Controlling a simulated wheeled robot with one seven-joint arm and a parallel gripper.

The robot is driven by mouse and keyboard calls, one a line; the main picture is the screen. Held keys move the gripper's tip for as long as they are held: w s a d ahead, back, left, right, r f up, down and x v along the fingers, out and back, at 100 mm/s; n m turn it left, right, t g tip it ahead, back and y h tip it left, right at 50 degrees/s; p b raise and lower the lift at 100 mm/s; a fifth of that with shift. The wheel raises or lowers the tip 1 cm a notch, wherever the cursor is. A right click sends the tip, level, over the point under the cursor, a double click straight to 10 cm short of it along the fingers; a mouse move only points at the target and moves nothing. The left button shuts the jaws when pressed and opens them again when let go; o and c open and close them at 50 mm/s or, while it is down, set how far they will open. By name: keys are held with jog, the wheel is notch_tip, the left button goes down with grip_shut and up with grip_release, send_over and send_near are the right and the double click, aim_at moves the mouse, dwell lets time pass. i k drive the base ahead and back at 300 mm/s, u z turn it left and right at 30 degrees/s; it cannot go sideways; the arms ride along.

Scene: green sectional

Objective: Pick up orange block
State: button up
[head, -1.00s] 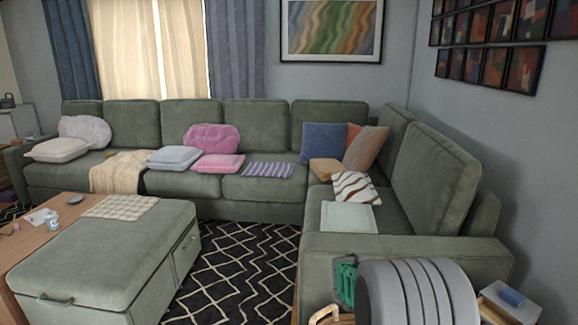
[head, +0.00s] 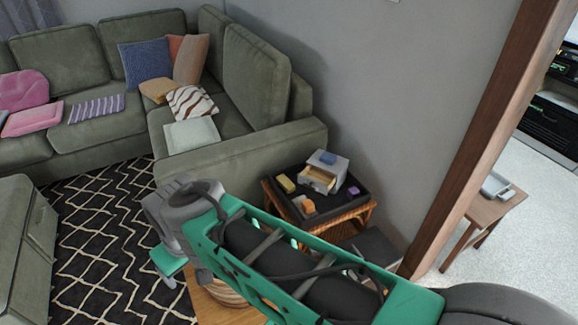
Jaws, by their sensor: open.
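The orange block (head: 308,206) is a small cube at the front of a dark tray (head: 325,209) on a wicker side table (head: 348,222), just past the sofa's arm. It sits apart from the other blocks, in front of a small grey box with an open drawer (head: 318,178). My green and grey arm stretches across the lower middle of the head view, between the camera and the table, and hides part of the table's lower side.
A yellow block (head: 286,184), a purple block (head: 353,190) and a blue block (head: 328,158) atop the box are near the orange one. The green sofa (head: 240,155) stands left, a wall behind, a wooden post (head: 470,130) right. Patterned rug (head: 100,240) lies left.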

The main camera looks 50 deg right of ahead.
aim_at(308, 207)
jog(key=k, duration=0.75)
jog(key=u, duration=0.9)
jog(key=i, duration=0.7)
jog(key=z, duration=2.25)
jog(key=i, duration=0.5)
jog(key=z, duration=0.5)
